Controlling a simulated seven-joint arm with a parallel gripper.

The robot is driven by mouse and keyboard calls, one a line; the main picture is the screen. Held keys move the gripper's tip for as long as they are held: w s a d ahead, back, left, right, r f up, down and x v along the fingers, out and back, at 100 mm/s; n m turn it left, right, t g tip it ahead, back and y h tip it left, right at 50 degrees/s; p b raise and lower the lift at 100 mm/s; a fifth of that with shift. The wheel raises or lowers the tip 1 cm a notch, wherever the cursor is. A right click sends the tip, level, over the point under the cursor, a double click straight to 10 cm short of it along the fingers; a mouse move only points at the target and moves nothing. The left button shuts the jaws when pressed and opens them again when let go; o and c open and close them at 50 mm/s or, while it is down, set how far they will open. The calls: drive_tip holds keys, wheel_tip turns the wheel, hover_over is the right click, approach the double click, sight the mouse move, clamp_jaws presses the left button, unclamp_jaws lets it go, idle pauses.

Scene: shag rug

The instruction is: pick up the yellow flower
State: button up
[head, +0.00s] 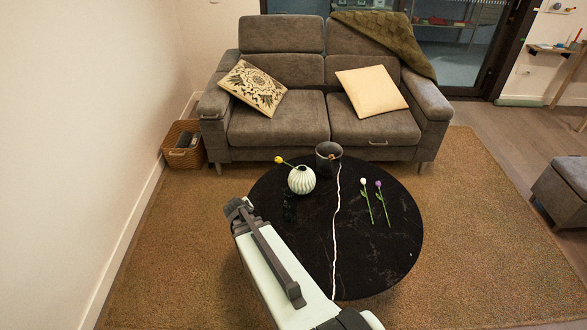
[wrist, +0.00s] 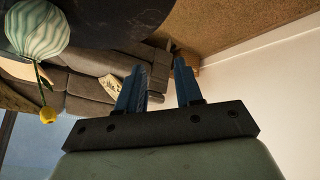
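The yellow flower (head: 279,160) stands in a white ribbed vase (head: 301,181) on the round black table, its stem leaning left out of the mouth. In the wrist view, which looks upside down, the yellow bloom (wrist: 47,115) and the pale striped vase (wrist: 36,32) are at the left, off to the side of the fingers. My gripper (wrist: 159,65) is open, its two blue-grey fingers apart with nothing between them. In the head view my gripper end (head: 239,206) is at the table's left edge, left of and nearer than the vase; its fingers are not clear there.
A dark pot (head: 328,152) stands just behind the vase, to its right. A white flower (head: 367,195) and a purple flower (head: 381,198) lie on the right of the black table (head: 380,255). A grey sofa (head: 280,115) is behind. The table's front right is clear.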

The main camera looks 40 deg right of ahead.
drive_tip(key=d+r+n+t+h, duration=0.25)
drive_tip(key=d+t, duration=0.25)
drive_tip(key=d, duration=1)
drive_tip(key=s+d+r+n+t+y, duration=0.3)
drive_tip(key=s+d+n+t, duration=0.25)
drive_tip(key=s+d, duration=0.25)
drive_tip(key=x, duration=1.3)
drive_tip(key=shift+m, duration=0.3)
drive_tip(key=shift+w+d, duration=0.1)
drive_tip(key=shift+w, duration=0.05)
clamp_jaws()
